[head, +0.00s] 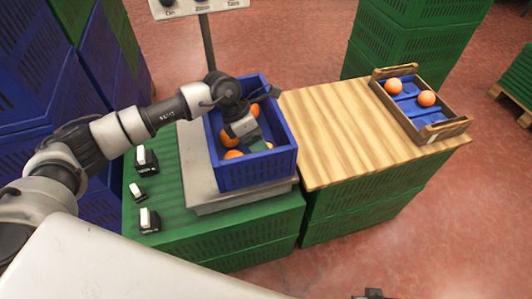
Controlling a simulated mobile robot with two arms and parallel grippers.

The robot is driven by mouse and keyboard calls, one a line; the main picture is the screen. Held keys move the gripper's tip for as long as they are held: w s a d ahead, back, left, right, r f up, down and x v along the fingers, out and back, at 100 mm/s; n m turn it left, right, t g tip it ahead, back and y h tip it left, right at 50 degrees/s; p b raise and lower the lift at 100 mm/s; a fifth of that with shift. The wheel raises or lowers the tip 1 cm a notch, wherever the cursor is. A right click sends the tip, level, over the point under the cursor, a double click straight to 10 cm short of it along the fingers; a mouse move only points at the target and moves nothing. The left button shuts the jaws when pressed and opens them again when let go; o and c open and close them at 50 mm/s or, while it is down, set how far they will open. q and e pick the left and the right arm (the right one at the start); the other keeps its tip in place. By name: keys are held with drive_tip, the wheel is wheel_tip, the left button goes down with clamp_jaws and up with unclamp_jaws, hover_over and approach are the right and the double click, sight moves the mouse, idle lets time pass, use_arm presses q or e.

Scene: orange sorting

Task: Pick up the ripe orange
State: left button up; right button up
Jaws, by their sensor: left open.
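Several oranges (233,154) lie in the blue crate (258,176), partly hidden by my left arm and gripper. The visible ones look orange in colour; I cannot tell which is meant as the ripe one. My left gripper (254,142) reaches down inside the crate, among the oranges. It is open, and its fingertips are hard to make out. A small dark part at the bottom edge (371,294) looks like the tip of my right gripper, far from the crate; its jaws cannot be read.
The crate stands on a grey scale plate (215,198) atop green crates. To its right is a wooden board (325,133) with clear space. A wooden tray (447,131) there holds two oranges (426,98) in blue liner. Small black-and-white devices (149,220) stand at left.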

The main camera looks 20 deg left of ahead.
use_arm(q)
drive_tip(key=x, duration=0.4)
drive_tip(key=shift+w, duration=0.1)
drive_tip(key=c, duration=0.7)
use_arm(e)
drive_tip(key=shift+w+r, duration=0.2)
drive_tip(key=shift+r, duration=0.6)
